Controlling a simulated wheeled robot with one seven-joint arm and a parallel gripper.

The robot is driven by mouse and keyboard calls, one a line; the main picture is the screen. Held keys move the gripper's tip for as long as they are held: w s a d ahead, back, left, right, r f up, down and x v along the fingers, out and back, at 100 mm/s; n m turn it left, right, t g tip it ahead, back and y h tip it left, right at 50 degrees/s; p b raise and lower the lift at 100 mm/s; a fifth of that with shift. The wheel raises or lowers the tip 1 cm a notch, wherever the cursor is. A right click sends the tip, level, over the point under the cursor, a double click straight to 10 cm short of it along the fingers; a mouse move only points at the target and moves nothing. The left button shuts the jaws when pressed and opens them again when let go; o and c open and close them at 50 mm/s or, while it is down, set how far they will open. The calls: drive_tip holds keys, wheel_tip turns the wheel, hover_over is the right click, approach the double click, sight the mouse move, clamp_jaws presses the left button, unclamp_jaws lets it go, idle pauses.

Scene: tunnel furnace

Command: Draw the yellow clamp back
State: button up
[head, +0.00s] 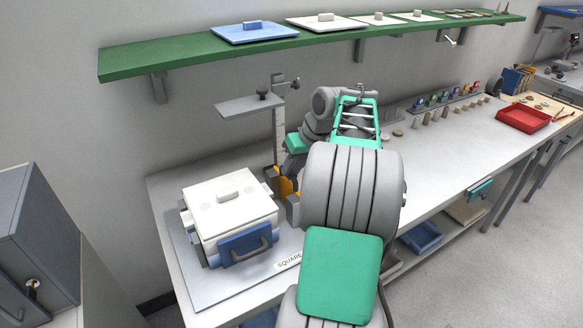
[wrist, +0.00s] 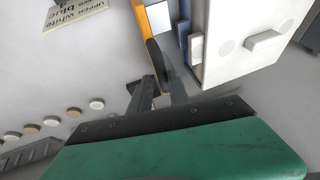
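The yellow clamp (head: 285,186) stands at the right side of a white box furnace (head: 228,207), partly hidden by my arm in the head view. In the wrist view its orange-yellow plate (wrist: 146,28) is at the top middle, beside the white furnace body (wrist: 245,40). A dark rounded piece (wrist: 155,56) sticks out from the plate towards my gripper (wrist: 162,82). My two fingers are a small gap apart, with the end of the dark piece at or between the tips. I cannot tell whether they press on it.
A blue door with a handle (head: 245,246) is on the furnace front. A gauge post with a grey plate (head: 249,104) rises behind the clamp. A green shelf (head: 185,58) hangs above. The bench to the right holds small discs and a red tray (head: 524,119).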

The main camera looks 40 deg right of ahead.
drive_tip(key=shift+o, duration=1.4)
drive_tip(key=shift+d, duration=0.1)
drive_tip(key=shift+o, duration=0.3)
drive_tip(key=p+v, duration=0.1)
drive_tip(key=v, duration=0.6)
drive_tip(key=shift+s+r+p, duration=0.2)
drive_tip(key=shift+r+p, duration=0.1)
drive_tip(key=shift+r, duration=0.05)
